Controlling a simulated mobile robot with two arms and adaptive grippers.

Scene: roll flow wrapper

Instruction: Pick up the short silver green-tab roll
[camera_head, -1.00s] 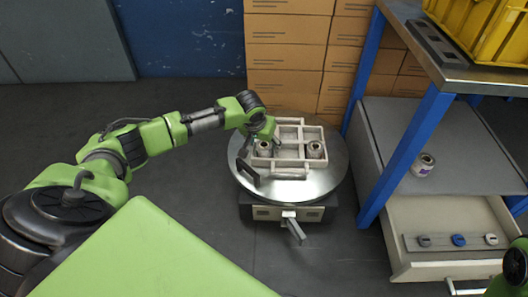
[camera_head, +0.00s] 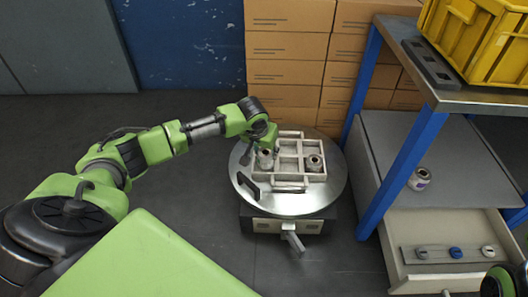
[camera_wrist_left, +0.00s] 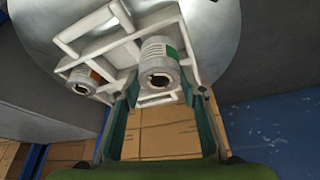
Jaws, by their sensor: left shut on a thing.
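The short silver roll with a green tab (camera_wrist_left: 158,62) sits between the fingers of my left gripper (camera_wrist_left: 158,88) in the left wrist view. In the head view this roll (camera_head: 265,159) is at the left side of the pale compartment tray (camera_head: 291,143), under my left gripper (camera_head: 266,147). The gripper is shut on the roll. I cannot tell whether the roll is clear of the tray floor. A second silver roll, with an orange-brown tab (camera_wrist_left: 84,79), stands in another compartment; it also shows in the head view (camera_head: 314,163). My right gripper is not in view.
The tray rests on a round metal turntable (camera_head: 322,200) with a dark handle at its left. A roll with a purple band (camera_head: 419,179) stands on the grey shelf at right. Blue posts (camera_head: 402,170) and an open drawer (camera_head: 408,233) are nearby. Cardboard boxes (camera_head: 288,75) stand behind.

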